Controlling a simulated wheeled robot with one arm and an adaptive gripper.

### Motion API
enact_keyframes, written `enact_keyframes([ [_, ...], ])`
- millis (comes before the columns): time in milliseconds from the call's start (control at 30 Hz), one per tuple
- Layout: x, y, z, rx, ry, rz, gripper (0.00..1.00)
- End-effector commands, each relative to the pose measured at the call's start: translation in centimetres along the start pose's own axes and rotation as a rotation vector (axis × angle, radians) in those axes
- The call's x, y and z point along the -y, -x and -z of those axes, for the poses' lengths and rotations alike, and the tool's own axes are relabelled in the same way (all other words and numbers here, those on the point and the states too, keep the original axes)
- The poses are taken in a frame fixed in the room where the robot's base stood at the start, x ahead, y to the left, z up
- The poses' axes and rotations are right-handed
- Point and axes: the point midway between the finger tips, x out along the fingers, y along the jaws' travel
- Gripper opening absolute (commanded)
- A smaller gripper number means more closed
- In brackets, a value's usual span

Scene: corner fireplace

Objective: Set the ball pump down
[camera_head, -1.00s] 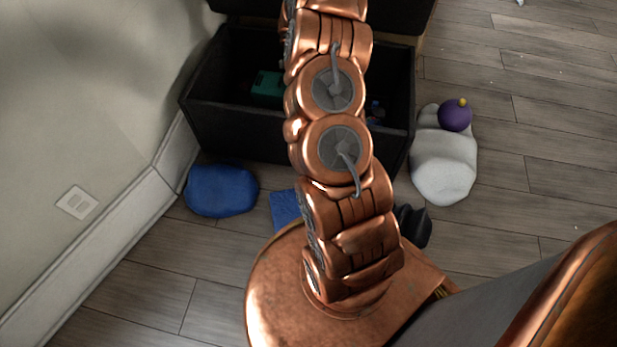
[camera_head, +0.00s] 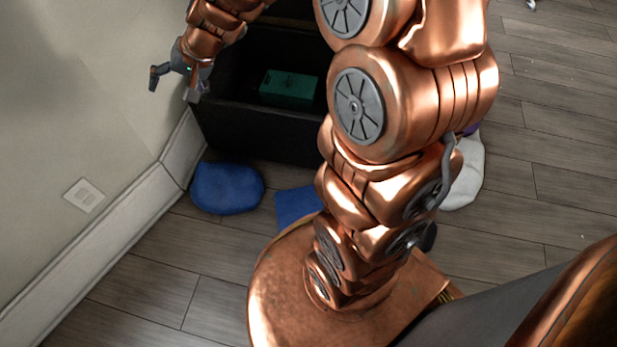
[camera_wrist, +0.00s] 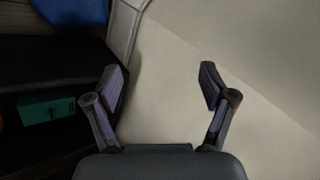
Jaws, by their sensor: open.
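My gripper (camera_head: 173,89) is at the upper left in the head view, beside the left wall and near the left end of the black box (camera_head: 262,138). Its two fingers are spread, and the wrist view shows nothing between them, only pale wall behind (camera_wrist: 162,76). I cannot make out a ball pump in either current view. My arm hides the right part of the box and what may lie there. A green box-shaped thing (camera_head: 289,89) lies inside the black box, and also shows in the wrist view (camera_wrist: 46,107).
A blue rounded cushion-like thing (camera_head: 227,188) and a flat blue piece (camera_head: 297,205) lie on the floor before the box. A white lumpy thing (camera_head: 466,178) is partly hidden behind my arm at right. Wood floor (camera_head: 545,200) is clear at far right.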

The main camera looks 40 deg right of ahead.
Motion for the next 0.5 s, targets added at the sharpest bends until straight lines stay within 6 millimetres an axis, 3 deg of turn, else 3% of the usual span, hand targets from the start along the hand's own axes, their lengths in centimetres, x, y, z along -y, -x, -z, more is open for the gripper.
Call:
enact_keyframes([
  [33,0.0,0.8,-2.8,0.052,0.054,-0.024,0.83],
  [200,-2.7,3.9,-12.0,0.250,0.196,-0.146,0.83],
  [400,-8.8,9.1,-20.9,0.459,0.312,-0.353,0.83],
  [500,-11.9,12.0,-23.8,0.535,0.345,-0.459,0.83],
])
